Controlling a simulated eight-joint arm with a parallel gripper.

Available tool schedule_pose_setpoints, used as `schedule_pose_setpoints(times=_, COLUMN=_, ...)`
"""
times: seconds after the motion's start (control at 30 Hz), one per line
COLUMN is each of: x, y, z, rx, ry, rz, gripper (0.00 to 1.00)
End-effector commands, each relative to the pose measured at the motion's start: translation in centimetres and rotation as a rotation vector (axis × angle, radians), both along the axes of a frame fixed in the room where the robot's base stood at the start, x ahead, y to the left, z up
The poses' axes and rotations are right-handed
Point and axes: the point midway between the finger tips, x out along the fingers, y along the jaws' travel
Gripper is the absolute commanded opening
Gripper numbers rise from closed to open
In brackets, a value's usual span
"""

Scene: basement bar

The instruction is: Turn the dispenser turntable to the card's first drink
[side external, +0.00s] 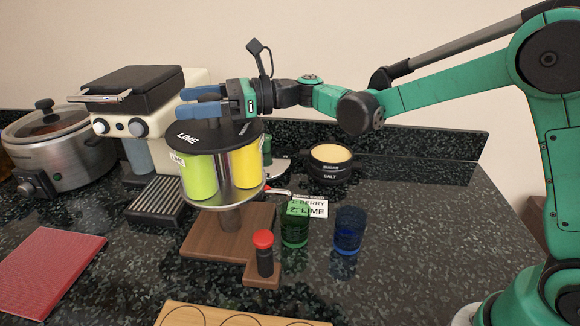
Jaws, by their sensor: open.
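The dispenser turntable (216,134) has a black top disc on a post over a wooden base (230,240). A light green canister (198,178) labelled LIME faces the front. A yellow canister (247,166) is at its right, its label unreadable. The back of the turntable is hidden. The drink card (311,208) stands behind the glasses and reads "1: BERRY" and "2: LIME". My gripper (182,103) has blue fingers, open and empty, pointing left over the top disc. I cannot tell whether they touch it.
A red-topped plunger (264,252) stands at the base's front corner. A green glass (295,226) and a blue glass (348,232) stand to its right. A salt tub (331,166) is behind. A coffee machine (146,110), slow cooker (60,145) and red board (46,272) are left.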

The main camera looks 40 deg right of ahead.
Motion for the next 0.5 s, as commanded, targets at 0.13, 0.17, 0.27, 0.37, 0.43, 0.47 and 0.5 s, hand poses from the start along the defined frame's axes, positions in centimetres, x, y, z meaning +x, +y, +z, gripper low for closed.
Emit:
schedule_pose_setpoints(times=0.13, x=0.02, y=0.01, z=0.01, rx=0.000, ry=0.000, rz=0.000, gripper=0.78)
schedule_pose_setpoints(times=0.17, x=0.01, y=0.01, z=0.01, rx=0.000, ry=0.000, rz=0.000, gripper=0.78)
schedule_pose_setpoints(times=0.27, x=0.01, y=0.00, z=0.01, rx=0.000, ry=0.000, rz=0.000, gripper=0.55)
schedule_pose_setpoints(times=0.37, x=0.01, y=-0.01, z=0.01, rx=0.000, ry=0.000, rz=0.000, gripper=0.26)
schedule_pose_setpoints(times=0.43, x=0.01, y=-0.01, z=0.01, rx=0.000, ry=0.000, rz=0.000, gripper=0.07)
schedule_pose_setpoints(times=0.47, x=0.00, y=-0.02, z=0.01, rx=0.000, ry=0.000, rz=0.000, gripper=0.00)
schedule_pose_setpoints(times=0.5, x=0.00, y=-0.02, z=0.01, rx=0.000, ry=0.000, rz=0.000, gripper=0.00)
